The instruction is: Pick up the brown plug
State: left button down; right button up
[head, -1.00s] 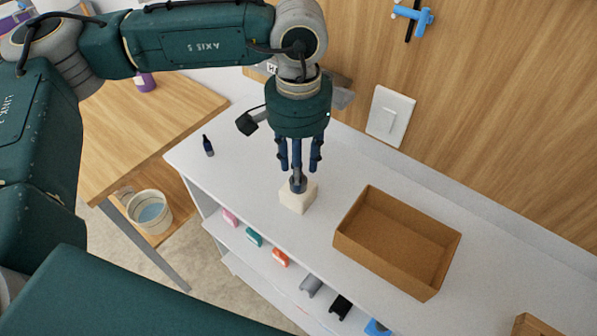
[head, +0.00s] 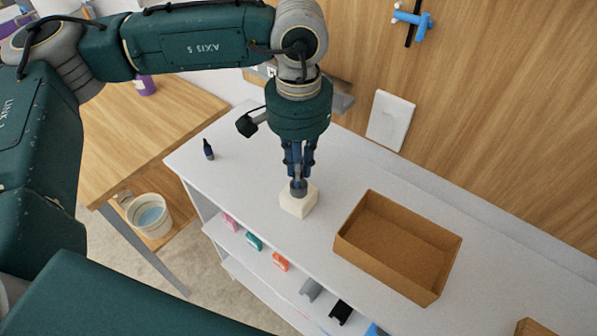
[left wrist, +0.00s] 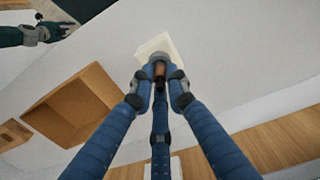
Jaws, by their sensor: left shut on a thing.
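The brown plug (left wrist: 159,69) shows in the left wrist view between my fingertips, in front of a cream block. In the head view I cannot make it out, as the fingers cover it. My left gripper (head: 299,183) points down over the cream block (head: 298,206), which stands on the white shelf top. In the left wrist view the fingers (left wrist: 160,80) are shut around the plug, close to the block (left wrist: 151,45). I cannot tell whether the plug is clear of the block. My right gripper (left wrist: 58,30) seems to show small at the upper left there, its jaws unclear.
An open brown box (head: 397,250) stands right of the block. A small dark bottle (head: 208,151) is at the left end of the white top (head: 245,160). Several coloured things lie on the shelf below. A wooden wall (head: 500,100) with a switch plate (head: 391,120) rises behind.

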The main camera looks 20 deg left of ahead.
pick_arm(q)
notch_tip(320, 180, up, 19)
jog(key=b, duration=0.2)
dwell(0.5)
jog(key=shift+p, duration=0.35)
